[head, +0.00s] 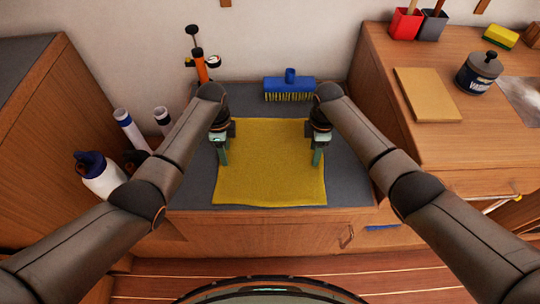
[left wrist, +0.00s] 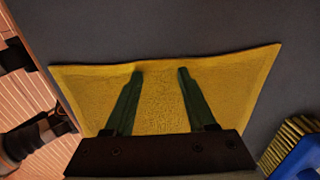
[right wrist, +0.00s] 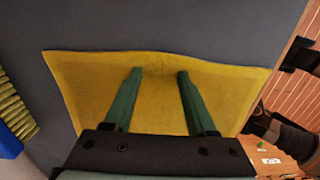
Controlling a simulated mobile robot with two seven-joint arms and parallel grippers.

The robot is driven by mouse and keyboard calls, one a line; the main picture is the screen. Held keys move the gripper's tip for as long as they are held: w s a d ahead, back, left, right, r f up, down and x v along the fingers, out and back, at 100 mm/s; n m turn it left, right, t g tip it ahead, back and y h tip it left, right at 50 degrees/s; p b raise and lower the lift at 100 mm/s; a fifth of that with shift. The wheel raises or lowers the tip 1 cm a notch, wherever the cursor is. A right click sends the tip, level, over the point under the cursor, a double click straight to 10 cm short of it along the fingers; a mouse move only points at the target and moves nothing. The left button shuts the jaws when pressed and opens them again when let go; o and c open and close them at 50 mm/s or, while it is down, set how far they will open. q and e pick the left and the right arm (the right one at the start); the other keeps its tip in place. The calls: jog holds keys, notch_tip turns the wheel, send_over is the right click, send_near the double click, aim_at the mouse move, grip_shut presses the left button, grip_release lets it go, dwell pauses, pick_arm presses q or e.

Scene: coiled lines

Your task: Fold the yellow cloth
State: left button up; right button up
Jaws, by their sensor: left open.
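The yellow cloth (head: 270,172) lies spread out and roughly square on the grey counter top, unfolded, with slightly wavy edges. My left gripper (head: 223,160) points down over the cloth near its left side. In the left wrist view its two green fingers (left wrist: 161,74) are apart, with cloth (left wrist: 160,108) between and beyond them. My right gripper (head: 317,160) points down near the cloth's right side. In the right wrist view its fingers (right wrist: 159,74) are apart, with cloth (right wrist: 157,108) showing between them. I cannot tell whether the fingertips touch the cloth.
A blue brush (head: 289,86) lies behind the cloth. A white bottle (head: 100,175) and rolled tubes stand at the left. A higher wooden counter at the right holds a board (head: 428,95) and a dark jar (head: 478,75). Grey counter top (head: 345,150) is bare right of the cloth.

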pick_arm(q)
jog(key=shift+f, duration=0.1)
jog(key=c, duration=0.8)
pick_arm(e)
jog(key=shift+f, duration=0.15)
jog(key=c, duration=0.8)
pick_arm(q)
grip_shut()
pick_arm(e)
jog(key=shift+s, duration=0.1)
grip_shut()
pick_arm(q)
jog(key=shift+r, duration=0.2)
pick_arm(e)
jog(key=shift+r, duration=0.2)
